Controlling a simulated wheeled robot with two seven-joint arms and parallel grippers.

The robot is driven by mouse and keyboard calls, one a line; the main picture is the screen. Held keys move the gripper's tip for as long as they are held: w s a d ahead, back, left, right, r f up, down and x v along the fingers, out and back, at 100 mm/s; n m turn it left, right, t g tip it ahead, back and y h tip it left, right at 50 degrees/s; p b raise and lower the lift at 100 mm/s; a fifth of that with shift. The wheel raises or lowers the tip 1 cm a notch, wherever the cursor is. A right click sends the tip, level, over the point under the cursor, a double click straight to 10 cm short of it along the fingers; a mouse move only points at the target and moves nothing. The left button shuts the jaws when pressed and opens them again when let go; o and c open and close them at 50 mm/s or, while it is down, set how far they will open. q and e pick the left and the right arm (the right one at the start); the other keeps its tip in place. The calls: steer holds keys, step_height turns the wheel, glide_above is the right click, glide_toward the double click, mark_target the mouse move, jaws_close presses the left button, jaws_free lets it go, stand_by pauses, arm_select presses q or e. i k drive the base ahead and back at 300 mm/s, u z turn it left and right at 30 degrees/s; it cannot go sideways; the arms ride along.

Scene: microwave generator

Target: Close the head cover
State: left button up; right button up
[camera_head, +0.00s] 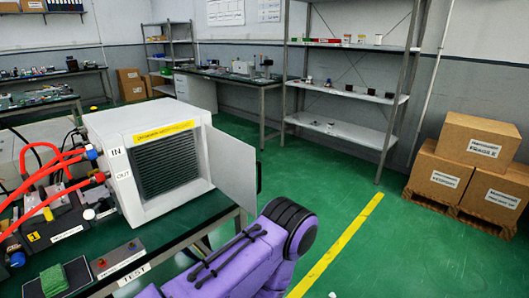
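The white generator head (150,150) sits on the green-topped bench at left. It has a yellow label, a dark louvred grille, and IN and OUT marks on its side. The head cover (232,165) is a white door panel, hinged at the head's right front edge. It stands open, swung out to the right, with a black handle at its outer edge. A purple arm link of mine with a black rounded end fills the bottom middle, in front of and below the cover. It appears apart from the cover. Neither gripper shows in this view.
Red hoses (40,170) and blue fittings crowd the head's left side. Shelves (350,95) and cardboard boxes (480,140) stand behind. Green floor right of the cover is clear.

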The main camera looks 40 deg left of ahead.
mark_target(233, 163)
steer(key=i, duration=2.25)
steer(key=u, duration=3.5)
steer(key=i, duration=0.5)
steer(key=u, duration=0.05)
